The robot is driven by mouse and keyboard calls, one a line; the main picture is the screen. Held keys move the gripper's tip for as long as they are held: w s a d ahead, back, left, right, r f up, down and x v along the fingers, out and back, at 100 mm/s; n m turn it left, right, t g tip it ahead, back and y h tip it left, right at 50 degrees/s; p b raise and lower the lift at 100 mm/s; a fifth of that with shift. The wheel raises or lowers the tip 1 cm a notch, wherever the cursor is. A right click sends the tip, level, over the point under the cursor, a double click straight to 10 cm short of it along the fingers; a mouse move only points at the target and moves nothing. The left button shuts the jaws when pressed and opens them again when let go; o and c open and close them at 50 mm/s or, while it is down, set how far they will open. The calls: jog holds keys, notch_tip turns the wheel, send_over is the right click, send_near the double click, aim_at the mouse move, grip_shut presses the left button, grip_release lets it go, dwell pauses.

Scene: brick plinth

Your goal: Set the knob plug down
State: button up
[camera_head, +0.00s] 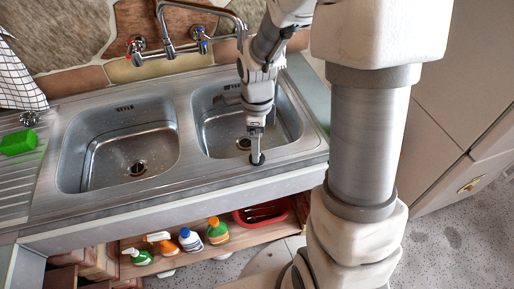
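My gripper (256,149) points down over the front rim of the right sink basin. Its fingers look close together around a small dark round piece, which I take for the knob plug (257,159). The plug shows at the fingertips, by the metal ledge in front of the right basin (285,120). The fingers hide part of it, and I cannot tell whether it touches the metal. The left basin (125,150) is empty, with a dark drain hole (138,168). The right basin's drain (243,143) is partly visible beside my gripper.
A tap (168,45) stands behind the basins, its spout reaching towards my arm. A green sponge (17,142) and a checked cloth (18,75) are at the left. Several bottles (190,239) and a red tub (262,213) sit on the shelf below. The front ledge (150,198) is clear.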

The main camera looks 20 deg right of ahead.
jog(key=s+r+n+t, duration=0.15)
jog(key=r+n, duration=0.25)
jog(key=r, duration=0.4)
jog(key=s+r+n+t, duration=0.1)
jog(key=s+r+n, duration=0.2)
jog(key=r+n, duration=0.35)
jog(key=s+r+n+t, duration=0.3)
jog(key=s+r+n, duration=0.3)
jog(key=s+n, duration=0.3)
jog(key=n, duration=0.3)
jog(key=shift+s+r+p, duration=0.2)
jog(key=shift+r+p, duration=0.1)
jog(key=shift+p, duration=0.05)
